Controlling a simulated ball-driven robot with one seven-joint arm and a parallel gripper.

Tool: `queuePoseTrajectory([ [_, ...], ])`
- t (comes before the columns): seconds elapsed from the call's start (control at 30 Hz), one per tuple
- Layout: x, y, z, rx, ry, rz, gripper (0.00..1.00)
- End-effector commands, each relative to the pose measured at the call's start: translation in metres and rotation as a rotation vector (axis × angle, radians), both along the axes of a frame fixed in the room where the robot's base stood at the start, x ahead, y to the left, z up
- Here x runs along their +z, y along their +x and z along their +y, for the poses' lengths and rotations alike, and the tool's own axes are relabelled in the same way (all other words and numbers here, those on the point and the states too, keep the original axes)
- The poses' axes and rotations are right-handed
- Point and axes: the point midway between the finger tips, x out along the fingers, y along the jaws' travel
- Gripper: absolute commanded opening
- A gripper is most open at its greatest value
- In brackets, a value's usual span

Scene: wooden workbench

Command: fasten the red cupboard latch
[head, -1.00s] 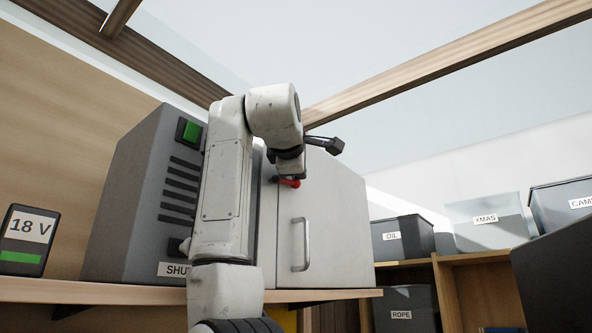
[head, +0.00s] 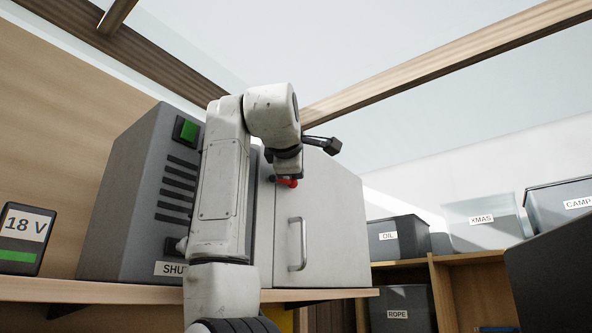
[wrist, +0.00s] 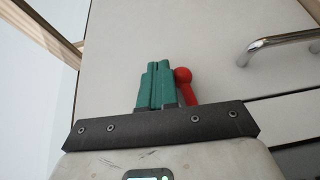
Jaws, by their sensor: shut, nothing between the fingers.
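The red latch (head: 288,183) is on the front of the pale cupboard (head: 335,210), near the upper left of its door in the head view. In the wrist view the red latch (wrist: 185,85) shows as a round-ended lever just right of the fingers. My gripper (wrist: 156,66) has green fingers pressed together, with nothing between them. They are close beside the lever; I cannot tell whether they touch it. In the head view my wrist is just above the latch and the fingertips are mostly hidden. The lever's base is hidden behind the gripper in the wrist view.
A metal door handle (head: 297,244) is below the latch. A grey box with a green button (head: 189,130) stands left of the cupboard on the wooden shelf (head: 90,291), beside an 18 V battery (head: 26,238). Labelled bins, such as OIL (head: 399,240), sit at the right.

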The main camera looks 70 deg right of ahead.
Motion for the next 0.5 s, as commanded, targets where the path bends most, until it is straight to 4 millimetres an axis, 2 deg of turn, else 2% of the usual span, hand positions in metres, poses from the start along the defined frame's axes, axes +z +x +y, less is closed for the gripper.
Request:
queuePoseTrajectory([
  [0.27,-0.001,-0.001,0.005,0.001,-0.001,0.000,0.00],
  [0.37,-0.001,-0.003,0.016,0.002,-0.002,-0.001,0.00],
  [0.5,-0.001,-0.009,0.042,0.001,-0.002,-0.002,0.00],
])
